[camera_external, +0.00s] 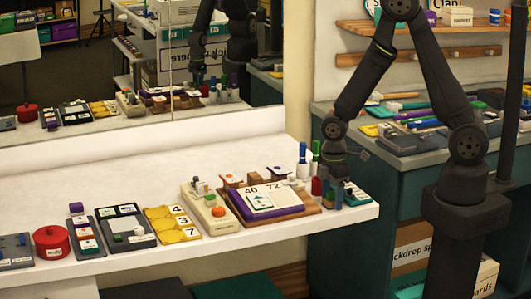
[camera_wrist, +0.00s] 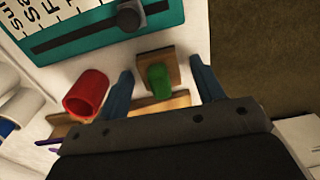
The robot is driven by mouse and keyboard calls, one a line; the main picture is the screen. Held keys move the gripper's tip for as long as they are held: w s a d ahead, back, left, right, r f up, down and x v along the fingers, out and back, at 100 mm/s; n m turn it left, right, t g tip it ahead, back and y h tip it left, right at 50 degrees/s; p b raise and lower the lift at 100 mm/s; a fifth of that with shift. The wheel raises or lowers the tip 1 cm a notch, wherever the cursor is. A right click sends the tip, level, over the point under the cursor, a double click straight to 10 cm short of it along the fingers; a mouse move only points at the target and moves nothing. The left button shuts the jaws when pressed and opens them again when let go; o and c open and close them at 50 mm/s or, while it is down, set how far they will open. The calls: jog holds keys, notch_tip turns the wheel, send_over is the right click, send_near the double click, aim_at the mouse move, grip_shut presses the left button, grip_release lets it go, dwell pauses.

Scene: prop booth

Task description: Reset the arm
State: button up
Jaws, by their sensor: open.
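My gripper (camera_external: 333,190) points down over the right end of the white shelf (camera_external: 345,219). In the wrist view my gripper (camera_wrist: 161,68) is open, with its two blue fingers apart. A small green piece (camera_wrist: 160,81) on a wooden block (camera_wrist: 158,60) shows between the fingers, with a gap on each side. A red hollow cylinder (camera_wrist: 87,93) lies left of the left finger. A teal panel (camera_wrist: 85,30) with a dark slot and a round dark knob (camera_wrist: 130,16) is at the top of the wrist view.
Left along the shelf stand a wooden board with a "40 72" sign (camera_external: 262,200), a beige box (camera_external: 211,208), yellow number cards (camera_external: 170,222) and a red pot (camera_external: 52,242). Upright markers (camera_external: 302,160) are close left of my gripper. A mirror (camera_external: 110,75) stands behind the shelf.

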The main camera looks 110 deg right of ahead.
dwell(0.3)
notch_tip(320, 180, up, 12)
notch_tip(320, 180, down, 12)
jog(key=shift+f, duration=0.25)
notch_tip(320, 180, up, 5)
jog(key=shift+f, duration=0.1)
jog(key=s+d+r, duration=0.5)
jog(key=s+r, duration=0.2)
jog(key=s, duration=0.4)
jog(key=w+a+f, duration=0.3)
jog(key=w+a, duration=0.4)
jog(key=w, duration=0.4)
jog(key=w+a+f, duration=0.4)
jog(key=w+a, duration=0.3)
jog(key=w, duration=0.5)
jog(key=shift+f+y, duration=0.15)
jog(key=shift+y, duration=0.25)
